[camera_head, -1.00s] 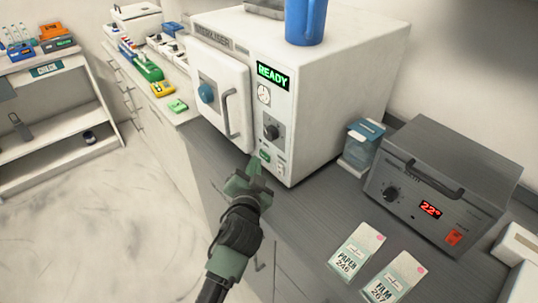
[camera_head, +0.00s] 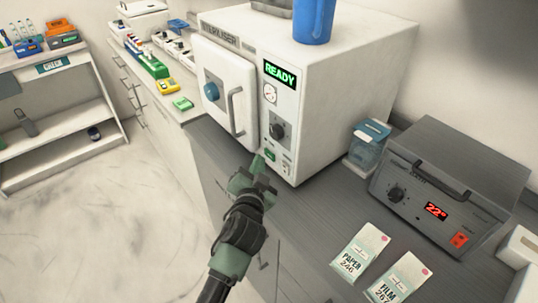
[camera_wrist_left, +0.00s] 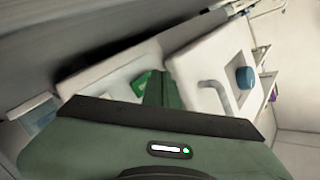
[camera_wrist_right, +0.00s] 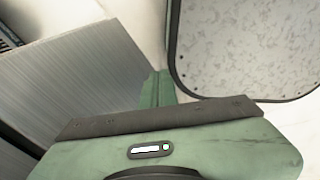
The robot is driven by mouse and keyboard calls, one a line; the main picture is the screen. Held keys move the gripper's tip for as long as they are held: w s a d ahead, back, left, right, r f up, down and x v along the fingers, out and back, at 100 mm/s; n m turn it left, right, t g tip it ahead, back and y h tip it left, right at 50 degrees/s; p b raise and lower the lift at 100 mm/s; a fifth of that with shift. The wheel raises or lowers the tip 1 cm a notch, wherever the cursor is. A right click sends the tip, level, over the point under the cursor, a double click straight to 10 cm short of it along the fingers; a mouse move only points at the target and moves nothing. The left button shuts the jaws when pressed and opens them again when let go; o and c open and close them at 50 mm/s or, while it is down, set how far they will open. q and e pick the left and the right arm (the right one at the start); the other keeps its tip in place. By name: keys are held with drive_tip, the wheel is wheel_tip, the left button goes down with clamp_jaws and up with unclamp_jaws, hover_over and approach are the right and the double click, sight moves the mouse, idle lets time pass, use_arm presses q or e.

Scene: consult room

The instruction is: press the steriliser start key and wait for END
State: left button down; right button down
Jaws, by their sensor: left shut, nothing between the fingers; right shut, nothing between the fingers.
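The white steriliser (camera_head: 330,110) stands on the grey counter, its door closed. Its display (camera_head: 280,74) reads READY in green. The green start key (camera_head: 271,155) is low on the front panel, below the black knob (camera_head: 277,130). My left gripper (camera_head: 259,163) is shut and empty, its tips just left of the key; I cannot tell whether they touch the panel. In the left wrist view, a green key (camera_wrist_left: 141,84) shows beside the shut fingers (camera_wrist_left: 161,88). My right gripper (camera_wrist_right: 157,88) is shut and empty, seen only in its own wrist view.
A blue jug (camera_head: 313,22) stands on the steriliser. PAPER (camera_head: 360,252) and FILM (camera_head: 399,280) packets lie in front. The floor at left is clear.

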idle(0.8)
use_arm(q)
drive_tip(key=shift+w+d, duration=0.25)
drive_tip(key=shift+d, duration=0.1)
drive_tip(key=shift+w+d+b, duration=0.2)
drive_tip(key=shift+d+b, duration=0.1)
drive_tip(key=shift+b, duration=0.05)
idle(0.6)
drive_tip(key=shift+a, duration=0.1)
drive_tip(key=shift+s+a+p, duration=0.45)
drive_tip(key=shift+s+a, duration=0.05)
drive_tip(key=shift+a, duration=0.05)
drive_tip(key=shift+a, duration=0.1)
drive_tip(key=s+a+p, duration=0.2)
drive_tip(key=shift+a+r, duration=0.1)
drive_tip(key=shift+a, duration=0.2)
drive_tip(key=shift+s+a, duration=0.4)
drive_tip(key=shift+a, duration=0.25)
